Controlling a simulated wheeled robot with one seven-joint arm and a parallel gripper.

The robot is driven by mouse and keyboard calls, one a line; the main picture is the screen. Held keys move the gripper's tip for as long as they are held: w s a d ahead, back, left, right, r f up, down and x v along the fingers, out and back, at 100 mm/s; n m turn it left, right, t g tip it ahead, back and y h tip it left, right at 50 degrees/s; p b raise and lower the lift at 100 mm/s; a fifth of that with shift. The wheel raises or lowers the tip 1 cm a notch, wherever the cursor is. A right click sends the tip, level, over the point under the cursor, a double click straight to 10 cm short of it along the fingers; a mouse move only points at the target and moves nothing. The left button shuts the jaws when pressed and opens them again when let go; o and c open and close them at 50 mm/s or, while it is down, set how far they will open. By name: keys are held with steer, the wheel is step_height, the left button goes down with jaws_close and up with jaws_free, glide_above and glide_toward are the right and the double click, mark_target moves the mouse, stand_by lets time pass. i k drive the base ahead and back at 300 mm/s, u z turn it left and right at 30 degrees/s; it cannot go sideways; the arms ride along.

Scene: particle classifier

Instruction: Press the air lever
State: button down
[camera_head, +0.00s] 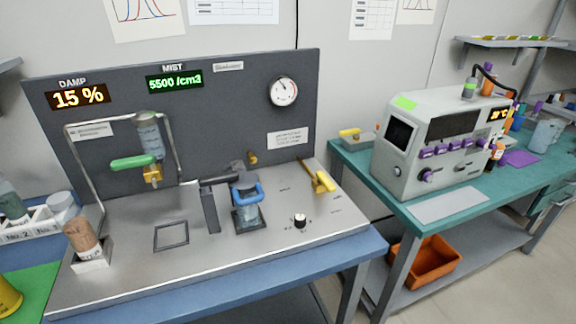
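A yellow lever (324,181) sits at the right end of the steel bench panel. A green-handled lever (133,162) is mounted at the left, by a hanging clear cylinder (149,135) with a yellow fitting under it. A blue looped handle (246,192) sits around a clear jar at the panel's middle. The labels are too small to read, so I cannot tell which one is the air lever. My gripper is not in view.
A dial gauge (284,91) and displays reading 15 % and 5500 /cm3 are on the dark backboard (225,120). A grey instrument (440,145) stands on the green bench (400,208). An orange bin (432,262) is below.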

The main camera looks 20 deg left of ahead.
mark_target(323, 179)
steer(key=u, duration=0.6)
steer(key=i, duration=0.85)
steer(key=u, duration=0.6)
